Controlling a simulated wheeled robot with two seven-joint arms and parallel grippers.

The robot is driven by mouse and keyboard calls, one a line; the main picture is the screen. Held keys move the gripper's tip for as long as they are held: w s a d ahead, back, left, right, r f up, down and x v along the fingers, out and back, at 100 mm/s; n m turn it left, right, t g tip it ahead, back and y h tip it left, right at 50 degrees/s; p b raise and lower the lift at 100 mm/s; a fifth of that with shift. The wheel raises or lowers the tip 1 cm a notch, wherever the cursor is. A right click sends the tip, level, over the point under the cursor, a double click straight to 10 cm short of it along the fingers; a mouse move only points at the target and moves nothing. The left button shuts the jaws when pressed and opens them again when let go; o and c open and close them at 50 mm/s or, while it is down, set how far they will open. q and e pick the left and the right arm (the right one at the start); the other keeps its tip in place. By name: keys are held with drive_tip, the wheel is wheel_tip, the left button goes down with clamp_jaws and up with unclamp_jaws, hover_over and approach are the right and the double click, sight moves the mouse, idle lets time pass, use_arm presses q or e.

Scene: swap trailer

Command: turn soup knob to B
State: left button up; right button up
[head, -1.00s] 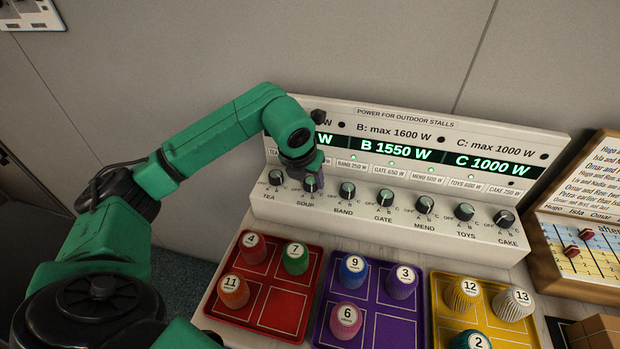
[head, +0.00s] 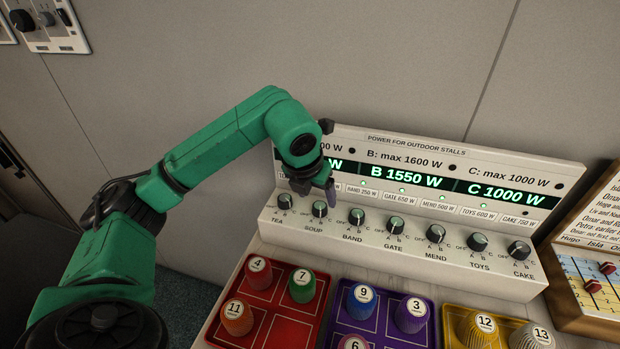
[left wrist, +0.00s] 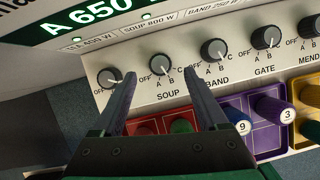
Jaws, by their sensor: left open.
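The soup knob (head: 320,209) is a small dark round knob, second from the left in the row on the white power panel (head: 405,258). Marks OFF, A, B and C surround it. It shows whole in the left wrist view (left wrist: 160,64), but I cannot clearly tell which mark its pointer faces. My left gripper (head: 318,188) is just above and behind the knob in the head view, apart from it. In the left wrist view its two fingers (left wrist: 159,80) are spread open, with the knob visible between their tips and nothing held. My right gripper is not in view.
The tea knob (head: 285,201) and band knob (head: 356,217) flank the soup knob closely. Displays read A 650 W (left wrist: 90,20), B 1550 W and C 1000 W (head: 505,192). Red (head: 282,332) and purple (head: 388,338) trays with numbered pieces stand in front of the panel.

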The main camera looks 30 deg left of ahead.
use_arm(q)
drive_tip(key=v, duration=1)
